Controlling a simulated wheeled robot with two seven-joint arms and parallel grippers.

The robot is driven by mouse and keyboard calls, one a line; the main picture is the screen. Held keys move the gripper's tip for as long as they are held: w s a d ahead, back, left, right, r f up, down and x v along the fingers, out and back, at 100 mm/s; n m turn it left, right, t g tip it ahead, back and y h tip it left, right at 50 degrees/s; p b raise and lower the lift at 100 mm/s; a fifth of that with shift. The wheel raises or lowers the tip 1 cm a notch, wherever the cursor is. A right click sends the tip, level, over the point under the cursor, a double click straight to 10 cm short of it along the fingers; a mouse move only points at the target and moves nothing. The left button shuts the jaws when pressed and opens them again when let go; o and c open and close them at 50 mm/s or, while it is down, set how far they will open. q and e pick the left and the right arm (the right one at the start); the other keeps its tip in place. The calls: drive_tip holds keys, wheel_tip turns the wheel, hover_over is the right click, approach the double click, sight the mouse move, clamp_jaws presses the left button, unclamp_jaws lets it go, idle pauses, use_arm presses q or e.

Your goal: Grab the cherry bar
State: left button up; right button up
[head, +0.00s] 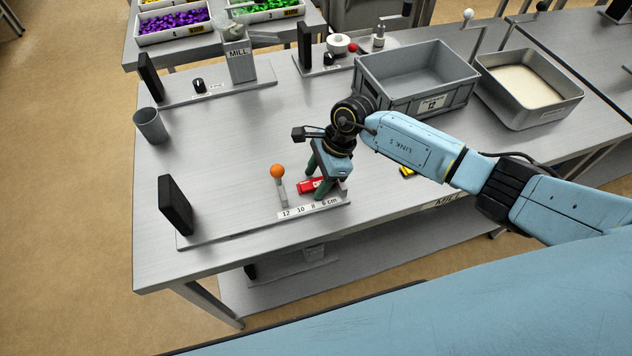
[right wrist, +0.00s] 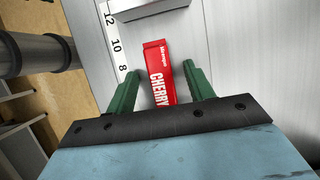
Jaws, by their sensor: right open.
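The cherry bar (right wrist: 158,73) is a red wrapped bar with white lettering. In the right wrist view it lies between the two green fingers of my right gripper (right wrist: 160,78), with a gap on each side. In the head view the cherry bar (head: 306,186) lies on the plate by the "12 10 8 6 cm" scale, partly hidden by the fingers. My right gripper (head: 317,180) is open and points down over it. My left gripper is not in view.
A post with an orange ball (head: 278,171) stands just left of the bar. A black upright block (head: 175,205) is at the plate's left end. A grey crate (head: 415,75) and a tray of pale powder (head: 527,85) stand behind the arm. The table's middle left is clear.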

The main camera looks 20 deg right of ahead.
drive_tip(key=shift+f, duration=0.1)
idle(0.4)
clamp_jaws()
